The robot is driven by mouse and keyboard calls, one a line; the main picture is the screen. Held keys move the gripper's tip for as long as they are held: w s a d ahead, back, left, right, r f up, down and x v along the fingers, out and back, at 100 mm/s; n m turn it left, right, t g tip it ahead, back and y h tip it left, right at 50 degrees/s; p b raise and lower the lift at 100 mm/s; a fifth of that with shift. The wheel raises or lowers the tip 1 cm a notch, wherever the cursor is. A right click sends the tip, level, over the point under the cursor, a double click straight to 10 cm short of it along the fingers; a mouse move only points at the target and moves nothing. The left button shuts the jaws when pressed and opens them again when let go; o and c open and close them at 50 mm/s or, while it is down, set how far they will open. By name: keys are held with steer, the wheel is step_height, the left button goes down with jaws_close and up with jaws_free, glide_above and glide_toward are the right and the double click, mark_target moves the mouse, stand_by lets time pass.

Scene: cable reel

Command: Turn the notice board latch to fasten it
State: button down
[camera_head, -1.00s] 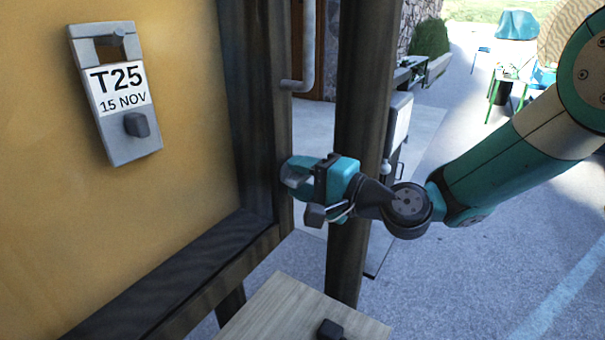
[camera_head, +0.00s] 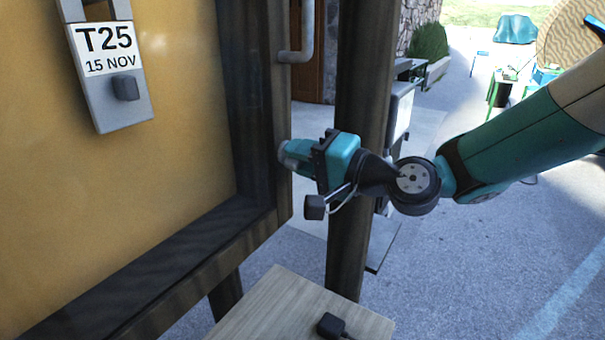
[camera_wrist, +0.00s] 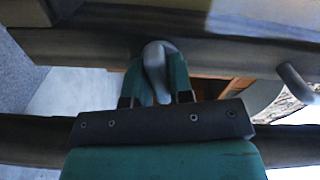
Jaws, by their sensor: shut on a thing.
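The notice board (camera_head: 150,170) has a yellow face and a dark wooden frame, and fills the left of the head view. The latch is a grey rounded lever (camera_wrist: 157,68) on the frame's edge in the wrist view. My gripper (camera_head: 290,155) is teal and comes from the right to the outer edge of the frame. In the wrist view its two fingers (camera_wrist: 155,85) lie on either side of the latch and are shut on it. In the head view the gripper hides most of the latch.
A grey pull handle (camera_head: 308,40) stands on the frame above my gripper; it shows at the right of the wrist view (camera_wrist: 297,82). A grey tag holder (camera_head: 112,75) reading T25 is on the board. A dark post (camera_head: 362,110) stands behind my gripper. A wooden tabletop (camera_head: 285,308) lies below.

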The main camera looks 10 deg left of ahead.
steer(key=n+b, duration=0.2)
steer(key=b, duration=0.1)
steer(key=n+b, duration=0.2)
steer(key=b, duration=0.2)
steer(key=shift+f+n, duration=0.35)
steer(key=shift+n, duration=0.05)
steer(key=n+b, duration=0.4)
steer(key=b, duration=0.3)
steer(key=shift+n+b, duration=0.3)
steer(key=shift+b, duration=0.1)
steer(key=n+b, duration=0.3)
steer(key=b, duration=0.2)
steer(key=shift+r+n, duration=0.2)
steer(key=shift+n, duration=0.2)
steer(key=shift+r+n+b, duration=0.15)
steer(key=shift+n+b, duration=0.65)
steer(key=shift+b, duration=0.35)
steer(key=shift+r, duration=0.1)
steer(key=c, duration=1.1)
jaws_free()
steer(key=shift+a, duration=0.1)
